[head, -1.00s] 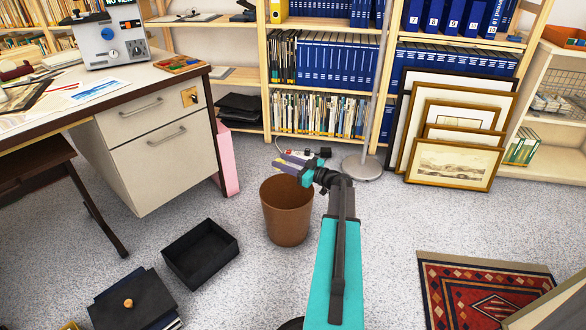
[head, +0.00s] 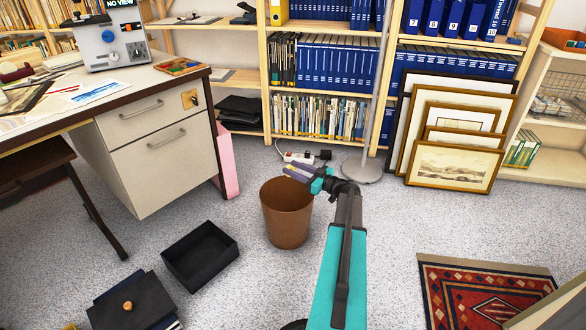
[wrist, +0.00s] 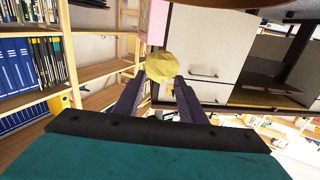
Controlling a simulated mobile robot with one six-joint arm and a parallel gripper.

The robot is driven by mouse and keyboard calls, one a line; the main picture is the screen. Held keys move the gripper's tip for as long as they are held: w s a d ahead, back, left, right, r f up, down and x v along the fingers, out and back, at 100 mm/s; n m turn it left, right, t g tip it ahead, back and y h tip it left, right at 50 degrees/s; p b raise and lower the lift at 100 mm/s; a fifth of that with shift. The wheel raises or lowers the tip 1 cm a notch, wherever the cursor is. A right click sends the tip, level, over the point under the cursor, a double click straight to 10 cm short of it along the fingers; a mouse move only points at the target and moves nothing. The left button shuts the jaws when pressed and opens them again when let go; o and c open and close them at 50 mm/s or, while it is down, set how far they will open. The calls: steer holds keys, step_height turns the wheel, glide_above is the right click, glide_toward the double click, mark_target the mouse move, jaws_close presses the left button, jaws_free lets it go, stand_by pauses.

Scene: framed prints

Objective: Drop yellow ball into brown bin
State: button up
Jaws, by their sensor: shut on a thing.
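The brown bin (head: 286,222) stands upright on the carpet in the middle of the head view, its open top facing up. My gripper (head: 288,170) is above the bin's back right rim, with its purple fingers pointing left. In the wrist view, my gripper (wrist: 160,80) is shut on the yellow ball (wrist: 163,67), which sits between the fingertips. The ball cannot be made out in the head view.
A desk (head: 155,155) stands left of the bin, with a black open box (head: 200,262) on the floor nearby. A lamp base (head: 361,169) and a power strip (head: 300,157) lie behind. Framed prints (head: 455,163) lean on the right.

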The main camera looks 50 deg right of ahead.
steer(key=shift+f+p, duration=0.55)
steer(key=shift+f, duration=1.75)
steer(key=o, duration=1.1)
steer(key=s+p, duration=0.1)
steer(key=s, duration=0.3)
steer(key=s+d+p, duration=0.1)
steer(key=s, duration=0.4)
steer(key=s+d+p, duration=0.1)
steer(key=s, duration=0.3)
steer(key=shift+s, duration=0.35)
